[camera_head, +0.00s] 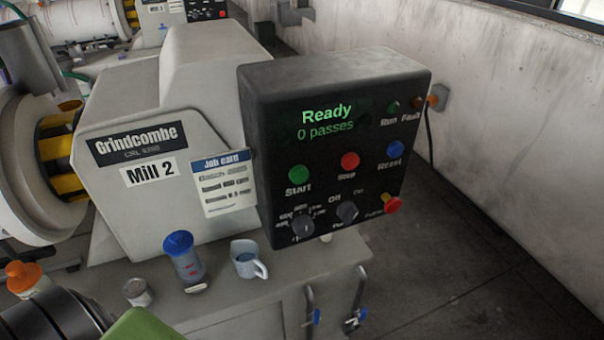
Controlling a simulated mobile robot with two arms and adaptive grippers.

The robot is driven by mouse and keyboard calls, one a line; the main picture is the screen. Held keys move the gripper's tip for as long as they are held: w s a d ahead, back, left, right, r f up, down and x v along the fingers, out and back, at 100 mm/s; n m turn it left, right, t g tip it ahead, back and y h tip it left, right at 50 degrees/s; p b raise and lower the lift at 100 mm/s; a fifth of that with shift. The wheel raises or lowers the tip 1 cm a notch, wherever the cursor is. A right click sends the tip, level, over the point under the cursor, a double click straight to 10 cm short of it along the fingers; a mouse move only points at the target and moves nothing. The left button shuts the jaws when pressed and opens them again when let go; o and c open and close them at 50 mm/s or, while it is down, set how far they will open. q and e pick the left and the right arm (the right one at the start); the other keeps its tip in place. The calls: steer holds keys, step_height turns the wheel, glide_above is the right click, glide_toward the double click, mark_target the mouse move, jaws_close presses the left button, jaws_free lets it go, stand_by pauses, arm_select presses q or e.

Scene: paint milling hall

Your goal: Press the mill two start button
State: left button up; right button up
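The Mill 2 control box (250,130) is a dark box mounted beside the pale mill housing labelled "Mill 2" (150,172). Its green start button (298,174) is at the left of the button row, with the word "Start" under it. The display (326,122) reads "Ready" and "0 passes" in green. To the right of the start button are a red stop button (349,161) and a blue reset button (395,149). Nothing covers the start button.
Two knobs and a red emergency knob (392,204) sit low on the box. A job card (224,184) hangs at its left. A blue-lidded jar (184,258), a mug (246,260) and a small tin (138,292) stand on the ledge below. Floor at right is clear.

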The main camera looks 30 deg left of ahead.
arm_select(q)
steer(key=shift+c, duration=0.3)
jaws_close()
